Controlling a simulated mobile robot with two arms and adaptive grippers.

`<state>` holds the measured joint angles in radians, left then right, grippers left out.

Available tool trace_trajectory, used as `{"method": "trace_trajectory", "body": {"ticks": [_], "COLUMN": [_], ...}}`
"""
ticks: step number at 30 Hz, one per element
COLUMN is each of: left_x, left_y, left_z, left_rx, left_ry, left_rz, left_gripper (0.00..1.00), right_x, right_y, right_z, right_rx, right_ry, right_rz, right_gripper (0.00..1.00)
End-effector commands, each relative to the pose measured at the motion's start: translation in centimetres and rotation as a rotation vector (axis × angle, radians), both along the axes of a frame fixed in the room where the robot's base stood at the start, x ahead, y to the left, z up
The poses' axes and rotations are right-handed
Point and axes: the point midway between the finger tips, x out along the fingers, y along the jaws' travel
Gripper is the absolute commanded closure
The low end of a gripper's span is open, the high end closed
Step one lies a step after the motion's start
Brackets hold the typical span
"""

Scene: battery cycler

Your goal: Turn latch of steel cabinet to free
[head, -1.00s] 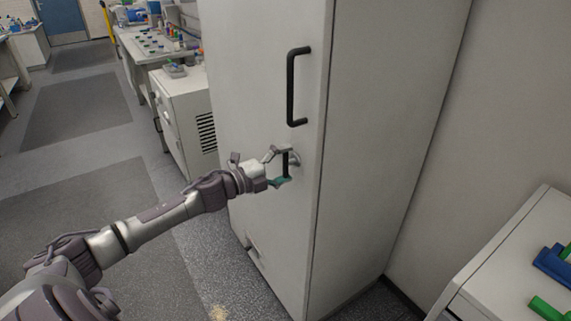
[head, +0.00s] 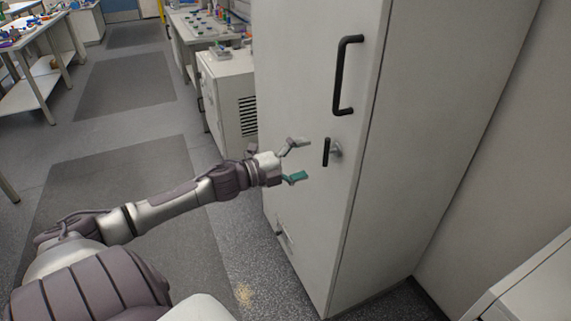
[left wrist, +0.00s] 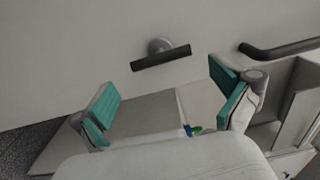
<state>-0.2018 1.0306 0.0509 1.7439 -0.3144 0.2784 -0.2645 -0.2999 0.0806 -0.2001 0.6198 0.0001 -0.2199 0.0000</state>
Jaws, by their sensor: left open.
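The steel cabinet (head: 310,235) is tall and light grey, and its door looks shut. The latch (head: 326,152) is a short black bar on a round metal base, upright along the door below the long black handle (head: 345,75). My left gripper (head: 304,160) is open and empty, just left of the latch and apart from it. In the left wrist view the latch (left wrist: 162,58) lies beyond and between the open teal-padded fingers (left wrist: 165,95), with nothing between them. The handle also shows there (left wrist: 280,48) at the right. My right gripper is out of view.
A white low cabinet with a vent (head: 225,95) and a cluttered bench (head: 195,25) stand behind to the left. A wall is close on the right, with a white unit (head: 530,290) at lower right. The floor on the left is open.

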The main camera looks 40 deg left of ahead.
Motion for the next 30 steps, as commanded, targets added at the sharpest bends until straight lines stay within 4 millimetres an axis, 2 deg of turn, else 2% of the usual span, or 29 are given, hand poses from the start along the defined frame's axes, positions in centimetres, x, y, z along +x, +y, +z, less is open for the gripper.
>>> {"method": "trace_trajectory", "body": {"ticks": [6,12,30], "left_x": [-3.1,-4.7,-5.1], "left_y": [1.2,1.9,2.1], "left_z": [-0.2,-0.1,0.0], "left_rx": [-0.003,-0.001,0.0], "left_ry": [0.004,0.001,0.0], "left_rz": [0.0,0.0,0.0], "left_gripper": [0.0,0.0,0.0], "right_x": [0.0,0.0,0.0], "right_y": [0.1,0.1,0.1], "right_z": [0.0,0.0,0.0], "right_rx": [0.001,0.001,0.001], "right_ry": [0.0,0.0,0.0], "right_rz": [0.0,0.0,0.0], "right_gripper": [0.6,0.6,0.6]}}
